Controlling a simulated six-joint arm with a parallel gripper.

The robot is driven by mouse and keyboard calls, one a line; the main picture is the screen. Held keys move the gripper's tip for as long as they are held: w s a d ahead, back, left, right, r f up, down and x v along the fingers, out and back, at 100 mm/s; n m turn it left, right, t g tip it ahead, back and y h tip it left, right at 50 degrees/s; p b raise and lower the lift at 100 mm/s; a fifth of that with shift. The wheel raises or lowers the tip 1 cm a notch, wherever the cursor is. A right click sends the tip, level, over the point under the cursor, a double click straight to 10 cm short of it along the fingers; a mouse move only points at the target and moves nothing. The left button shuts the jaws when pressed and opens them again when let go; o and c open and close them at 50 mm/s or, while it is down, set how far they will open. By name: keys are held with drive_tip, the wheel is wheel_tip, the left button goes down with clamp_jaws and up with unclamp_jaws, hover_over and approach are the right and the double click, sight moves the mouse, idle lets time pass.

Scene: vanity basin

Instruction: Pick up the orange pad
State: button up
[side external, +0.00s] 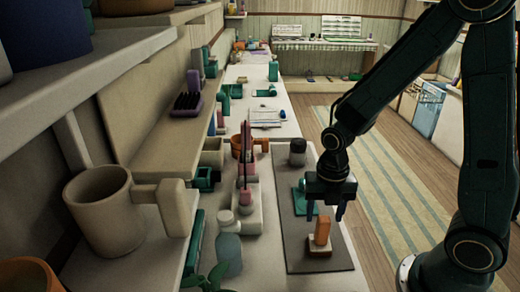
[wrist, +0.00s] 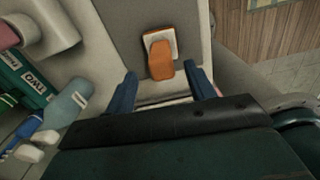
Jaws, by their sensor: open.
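The orange pad (side external: 322,231) stands on a flat pale base on the dark grey mat (side external: 297,255) in the side external view. In the wrist view the orange pad (wrist: 161,62) lies ahead of the fingers, about midway between them, with its pale base (wrist: 150,37) showing around its far end. My gripper (side external: 324,212) is above the mat, close to the pad, with its fingers pointing down. In the wrist view my gripper (wrist: 163,84) has its two blue fingers wide apart with nothing between the tips. I cannot tell the exact height gap.
A dark-capped jar (side external: 297,152) and a teal item (side external: 303,197) stand on the mat behind the pad. A pale blue bottle (side external: 228,250) and a pink item on a white holder (side external: 246,205) stand to its left. The mat's front part is bare.

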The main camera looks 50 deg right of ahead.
sight(322, 230)
drive_tip(key=shift+f, duration=0.85)
drive_tip(key=shift+f, duration=0.1)
drive_tip(key=shift+s+d+f, duration=0.1)
drive_tip(key=shift+f, duration=2.4)
clamp_jaws()
drive_tip(key=shift+r, duration=0.25)
wheel_tip(322, 230, up, 20)
drive_tip(key=shift+f, duration=0.2)
